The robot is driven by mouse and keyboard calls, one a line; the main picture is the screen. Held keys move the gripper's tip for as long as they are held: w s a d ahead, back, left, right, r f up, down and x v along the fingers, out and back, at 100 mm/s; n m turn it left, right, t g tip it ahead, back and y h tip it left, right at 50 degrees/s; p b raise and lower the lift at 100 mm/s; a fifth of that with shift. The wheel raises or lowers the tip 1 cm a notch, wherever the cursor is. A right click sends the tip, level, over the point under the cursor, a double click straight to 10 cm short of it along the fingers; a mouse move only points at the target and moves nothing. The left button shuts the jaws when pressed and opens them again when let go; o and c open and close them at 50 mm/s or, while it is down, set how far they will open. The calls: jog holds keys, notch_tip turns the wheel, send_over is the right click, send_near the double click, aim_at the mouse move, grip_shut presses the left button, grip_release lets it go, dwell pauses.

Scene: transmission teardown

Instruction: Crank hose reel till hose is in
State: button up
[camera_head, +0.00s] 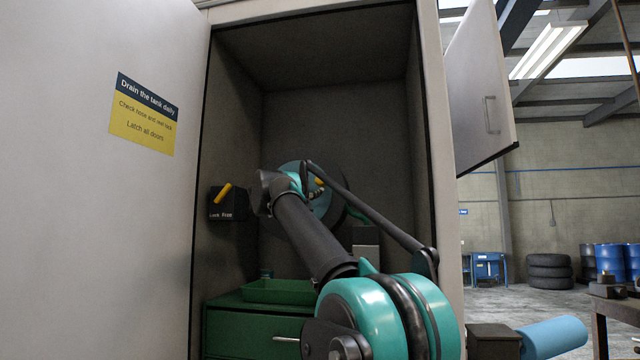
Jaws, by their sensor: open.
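The hose reel (327,203), a blue disc, stands at the back of the open cabinet, largely covered by my arm. A small orange-yellow knob (319,182) shows in front of it; I cannot tell for certain that it is the crank's handle. My gripper (309,178) is at the reel beside this knob. It is open, its fingers are hard to make out, and contact with the knob cannot be told. A black box with a yellow lever (224,193) marked "Lock" and "Free" is on the left wall, the lever tilted up to the right. No hose can be made out.
A green drawer unit (237,325) with a green tray (279,291) on top fills the cabinet's lower part. The left door (90,240) and right door (478,90) are open. Tyres (550,271) and blue barrels (609,262) stand far off right.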

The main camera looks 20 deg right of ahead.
aim_at(317, 182)
jog(key=x, duration=0.8)
jog(key=shift+c, duration=0.6)
grip_shut()
